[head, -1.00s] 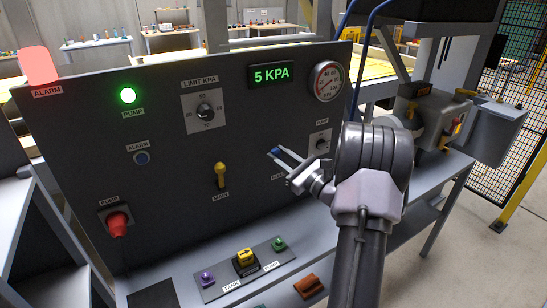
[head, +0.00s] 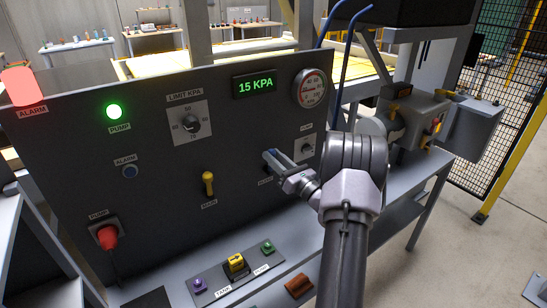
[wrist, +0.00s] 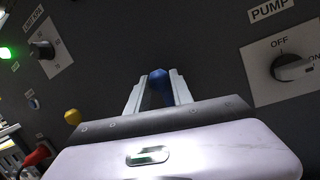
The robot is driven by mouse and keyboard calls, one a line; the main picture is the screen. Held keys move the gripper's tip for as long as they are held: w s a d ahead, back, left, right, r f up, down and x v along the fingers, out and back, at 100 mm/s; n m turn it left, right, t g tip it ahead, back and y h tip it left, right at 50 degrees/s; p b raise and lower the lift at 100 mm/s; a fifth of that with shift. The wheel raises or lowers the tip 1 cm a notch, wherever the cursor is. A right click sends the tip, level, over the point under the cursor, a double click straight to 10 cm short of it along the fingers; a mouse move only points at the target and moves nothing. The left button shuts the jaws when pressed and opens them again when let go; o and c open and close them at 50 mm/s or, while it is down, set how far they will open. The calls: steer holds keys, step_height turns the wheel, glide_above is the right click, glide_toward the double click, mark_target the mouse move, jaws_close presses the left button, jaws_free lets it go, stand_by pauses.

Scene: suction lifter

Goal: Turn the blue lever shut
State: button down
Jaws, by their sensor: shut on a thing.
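The blue lever (wrist: 158,84) shows in the wrist view between the two pale fingers of my gripper (wrist: 155,95). The fingers are shut on it from both sides. In the head view my gripper (head: 275,164) reaches the dark panel (head: 90,180), right of the yellow main lever (head: 208,183). There the fingers cover most of the blue lever and part of its label, so its angle is hard to tell. The yellow lever's knob also shows in the wrist view (wrist: 72,116).
The display (head: 255,86) reads 15 KPA, beside a round gauge (head: 309,88). The pump knob (head: 307,148) is close by on the right; in the wrist view it (wrist: 292,68) has an OFF mark. A green pump lamp (head: 114,112) is lit. A button box (head: 230,275) stands below.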

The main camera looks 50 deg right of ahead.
steer(key=c, duration=1.1)
jaws_free()
steer(key=shift+s, duration=0.1)
steer(key=p+v, duration=0.1)
steer(key=v, duration=1.6)
steer(key=shift+s+a, duration=0.1)
steer(key=shift+s, duration=0.05)
